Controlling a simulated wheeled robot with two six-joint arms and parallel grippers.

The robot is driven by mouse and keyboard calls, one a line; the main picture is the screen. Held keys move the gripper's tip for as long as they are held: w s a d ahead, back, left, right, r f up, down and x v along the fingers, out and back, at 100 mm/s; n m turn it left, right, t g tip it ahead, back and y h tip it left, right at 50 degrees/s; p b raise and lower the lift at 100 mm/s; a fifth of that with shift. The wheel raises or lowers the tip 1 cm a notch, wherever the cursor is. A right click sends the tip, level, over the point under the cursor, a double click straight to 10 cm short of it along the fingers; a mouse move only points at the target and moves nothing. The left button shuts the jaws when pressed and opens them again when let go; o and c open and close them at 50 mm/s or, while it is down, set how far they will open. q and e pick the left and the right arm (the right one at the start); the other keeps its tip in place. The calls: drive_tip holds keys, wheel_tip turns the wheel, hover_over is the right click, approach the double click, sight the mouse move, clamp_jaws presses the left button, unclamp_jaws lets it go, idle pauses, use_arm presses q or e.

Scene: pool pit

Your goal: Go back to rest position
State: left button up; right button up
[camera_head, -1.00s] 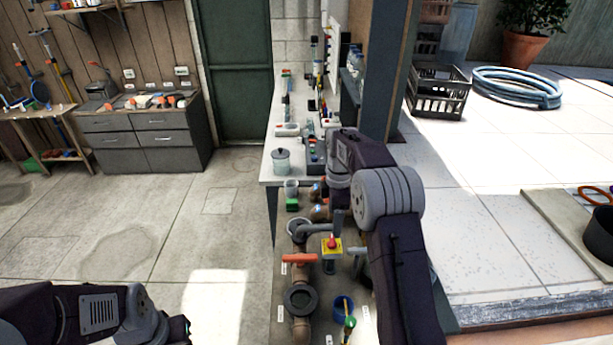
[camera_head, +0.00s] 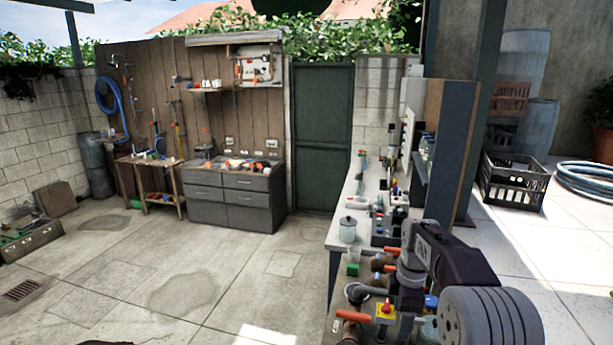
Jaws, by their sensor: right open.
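My right gripper (camera_head: 402,318) points down beside the red and yellow button (camera_head: 385,309) on the pipe bench, at the lower right of the head view. It is open, with its fingers partly hidden by my own arm. I see nothing held in it. My right forearm and its ribbed grey joint cover the lower right of the bench. Only a dark sliver of my left arm shows at the bottom edge; my left gripper is out of the picture.
Pipes with an orange valve handle (camera_head: 353,316) crowd around my right gripper. A lidded pot (camera_head: 348,229) stands on the long bench (camera_head: 343,240). A dark post rises behind my right arm. A black crate (camera_head: 513,182) stands to the right. The concrete floor at left is largely clear.

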drive_tip(key=s+a+f+m+b, duration=0.2)
drive_tip(key=s+f+m, duration=0.5)
drive_tip(key=s, duration=0.4)
drive_tip(key=s+a+f+m+b, duration=0.2)
drive_tip(key=s+f+m, duration=0.4)
drive_tip(key=s+m, duration=0.3)
drive_tip(key=shift+s+a+f+t, duration=0.35)
drive_tip(key=shift+s+a, duration=0.35)
drive_tip(key=shift+s, duration=0.3)
drive_tip(key=shift+s, duration=0.1)
